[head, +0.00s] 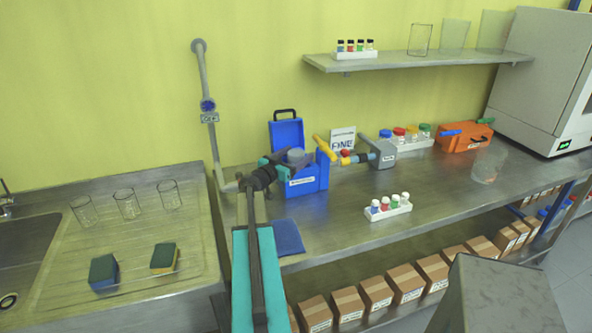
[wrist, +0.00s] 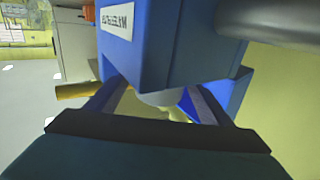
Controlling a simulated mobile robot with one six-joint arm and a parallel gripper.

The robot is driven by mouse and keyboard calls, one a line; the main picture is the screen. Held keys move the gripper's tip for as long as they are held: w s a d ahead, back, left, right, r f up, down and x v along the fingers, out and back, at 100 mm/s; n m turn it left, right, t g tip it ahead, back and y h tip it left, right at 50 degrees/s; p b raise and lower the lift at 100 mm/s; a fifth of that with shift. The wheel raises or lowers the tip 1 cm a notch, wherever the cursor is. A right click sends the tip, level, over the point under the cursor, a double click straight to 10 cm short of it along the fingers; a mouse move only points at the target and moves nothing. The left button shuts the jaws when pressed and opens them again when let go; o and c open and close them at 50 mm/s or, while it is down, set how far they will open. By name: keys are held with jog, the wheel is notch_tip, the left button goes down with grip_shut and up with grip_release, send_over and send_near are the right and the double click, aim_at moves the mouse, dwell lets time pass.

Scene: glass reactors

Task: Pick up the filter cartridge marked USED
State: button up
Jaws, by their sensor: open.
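No marking USED can be read in either view, so I cannot tell for sure which thing is the filter cartridge. A grey rounded piece (head: 296,156) sits at the top of an open blue box (head: 308,182) on the steel bench. It may be the pale rounded thing (wrist: 162,97) in the wrist view. My gripper (head: 284,168) is open at the left of the box top, close to the grey piece. In the wrist view my fingers (wrist: 152,100) stand apart on either side of the pale thing, with the blue box (wrist: 165,45) just beyond. Contact cannot be told.
A yellow-handled fitting (head: 325,148) stands right of the box, near a sign reading FINE (head: 342,140). A glass beaker (head: 486,167) stands right. Bench between is clear.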

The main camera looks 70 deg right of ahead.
jog(key=shift+c, duration=0.3)
jog(key=c, duration=1.5)
